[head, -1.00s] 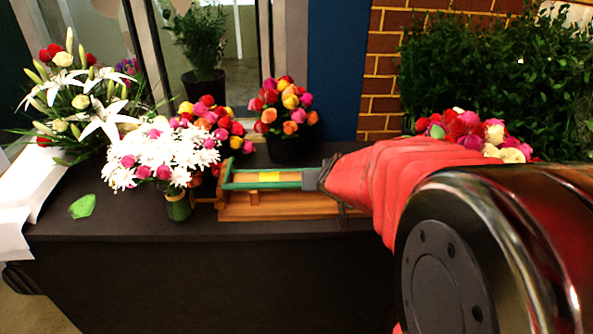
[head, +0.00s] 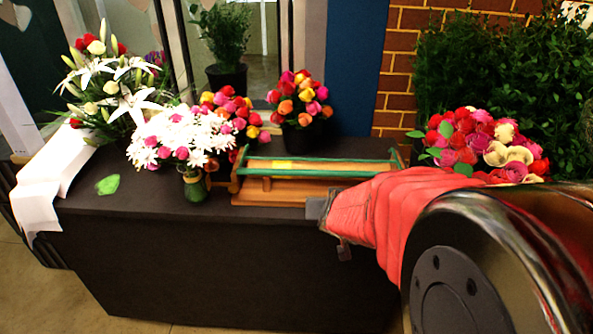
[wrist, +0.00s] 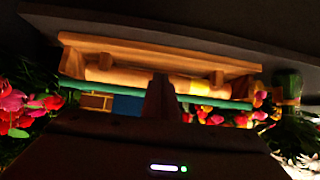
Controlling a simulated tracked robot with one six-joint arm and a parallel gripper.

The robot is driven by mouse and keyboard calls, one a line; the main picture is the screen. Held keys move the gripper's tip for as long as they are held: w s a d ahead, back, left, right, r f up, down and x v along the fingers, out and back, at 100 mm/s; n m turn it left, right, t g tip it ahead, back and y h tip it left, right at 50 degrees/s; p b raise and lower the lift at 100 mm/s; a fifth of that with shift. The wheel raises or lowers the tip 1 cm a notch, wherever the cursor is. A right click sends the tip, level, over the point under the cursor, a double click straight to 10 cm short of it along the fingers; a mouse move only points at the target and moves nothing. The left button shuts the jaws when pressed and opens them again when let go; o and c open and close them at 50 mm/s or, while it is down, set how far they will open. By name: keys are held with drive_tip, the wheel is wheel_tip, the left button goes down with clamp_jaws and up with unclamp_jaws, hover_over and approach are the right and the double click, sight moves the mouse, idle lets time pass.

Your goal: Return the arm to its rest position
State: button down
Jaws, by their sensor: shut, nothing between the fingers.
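My gripper (head: 318,209) is at the end of my red-sleeved arm, at the front edge of the dark table (head: 140,199) in the head view. Its fingers are shut with nothing between them. In the wrist view the shut fingers (wrist: 160,97) stand in front of the wooden rack, overlapping it in the picture. The gap between gripper and rack is hard to judge. The arm comes in from the lower right of the head view.
The wooden rack (head: 275,193) with a green bar stands behind the gripper. A white-flower bouquet (head: 180,137) and lilies (head: 122,90) stand left, with white paper (head: 45,190) and a green leaf (head: 108,185). Roses (head: 485,145) and greenery (head: 470,90) stand right. Space before the table looks clear.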

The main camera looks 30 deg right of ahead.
drive_tip(key=shift+s+d, duration=0.15)
drive_tip(key=shift+d, duration=0.1)
drive_tip(key=s+a+f+n+g+y, duration=0.1)
drive_tip(key=s+a+g+y, duration=0.1)
drive_tip(key=s+a, duration=0.3)
drive_tip(key=s+a+f+g+y, duration=0.2)
drive_tip(key=s+a+y, duration=0.1)
drive_tip(key=a, duration=0.4)
drive_tip(key=s+a+r+n, duration=0.4)
drive_tip(key=s+a+r, duration=0.5)
drive_tip(key=a+r, duration=0.1)
drive_tip(key=shift+n, duration=0.4)
